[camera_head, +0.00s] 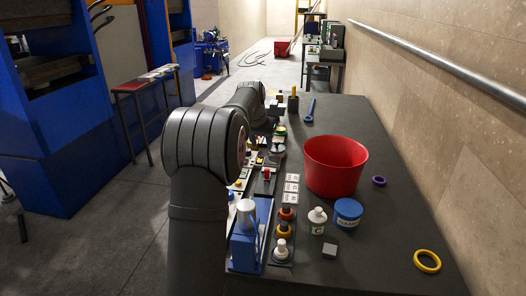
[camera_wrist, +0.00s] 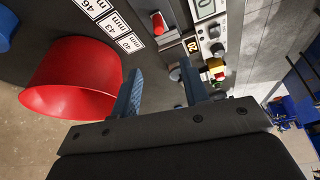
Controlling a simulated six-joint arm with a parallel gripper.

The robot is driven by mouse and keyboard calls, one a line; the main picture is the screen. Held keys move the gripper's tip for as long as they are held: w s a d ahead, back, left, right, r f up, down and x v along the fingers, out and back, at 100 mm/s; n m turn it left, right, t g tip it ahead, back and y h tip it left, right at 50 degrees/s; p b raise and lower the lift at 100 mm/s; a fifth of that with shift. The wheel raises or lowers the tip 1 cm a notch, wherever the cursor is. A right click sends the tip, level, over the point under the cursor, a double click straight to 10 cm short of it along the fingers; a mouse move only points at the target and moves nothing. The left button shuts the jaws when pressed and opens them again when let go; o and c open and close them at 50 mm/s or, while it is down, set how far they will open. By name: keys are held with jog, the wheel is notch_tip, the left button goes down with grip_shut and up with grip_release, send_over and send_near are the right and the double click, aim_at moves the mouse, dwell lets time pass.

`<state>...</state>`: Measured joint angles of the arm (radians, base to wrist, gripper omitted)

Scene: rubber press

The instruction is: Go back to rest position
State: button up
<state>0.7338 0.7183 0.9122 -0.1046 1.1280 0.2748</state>
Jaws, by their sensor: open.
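My gripper (camera_wrist: 162,84) shows in the wrist view with its two blue fingers apart and nothing between them. It is over the edge of the dark table, near the control panel (camera_wrist: 190,45) with its switches and display. In the head view my grey arm rises in the foreground and bends away over the left edge of the table (camera_head: 385,225). The arm's far end is partly hidden behind its own elbow, and the fingers cannot be made out there.
A red bucket (camera_head: 334,168) stands on the table, also in the wrist view (camera_wrist: 75,78). A blue jar (camera_head: 347,214), white bottle (camera_head: 317,221), grey block (camera_head: 329,250), yellow ring (camera_head: 427,262) and blue wrench (camera_head: 310,110) lie around it. A wall rail (camera_head: 430,62) runs along the right.

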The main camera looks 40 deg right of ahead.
aim_at(267, 169)
jog(key=shift+s+a+r, duration=0.1)
jog(key=shift+a+r, duration=0.05)
jog(key=shift+r, duration=0.25)
jog(key=shift+f, duration=0.1)
jog(key=x, duration=1.7)
jog(key=shift+f, duration=0.2)
jog(key=shift+s+r, duration=0.1)
jog(key=shift+r, duration=0.05)
